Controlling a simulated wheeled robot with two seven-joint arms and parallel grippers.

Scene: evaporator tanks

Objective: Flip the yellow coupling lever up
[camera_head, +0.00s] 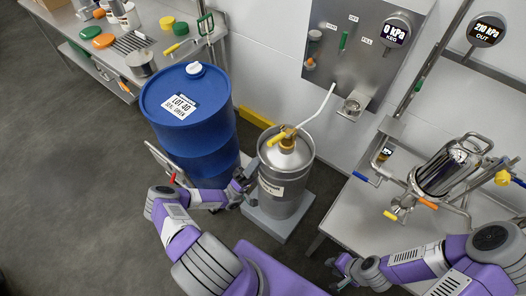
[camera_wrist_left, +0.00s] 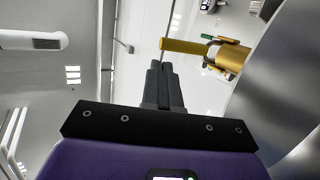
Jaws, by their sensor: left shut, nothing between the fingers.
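The yellow coupling lever (camera_head: 278,138) sits on the brass coupling (camera_head: 287,145) on top of the steel keg (camera_head: 286,190). A white hose runs up from it. In the left wrist view the lever (camera_wrist_left: 185,47) sticks out to the left from the coupling (camera_wrist_left: 228,58), just past my fingertips. My left gripper (camera_head: 247,178) is beside the keg's upper left side, lower than the lever. Its fingers (camera_wrist_left: 165,68) are together and empty, with a visible gap to the lever. My right gripper (camera_head: 338,266) is low at the right; its finger opening is unclear.
A blue drum (camera_head: 190,120) stands close on the left of the keg. A steel table (camera_head: 370,215) with a tank (camera_head: 445,170) and valves stands at the right. A control panel (camera_head: 355,60) is on the wall behind. The floor at left is clear.

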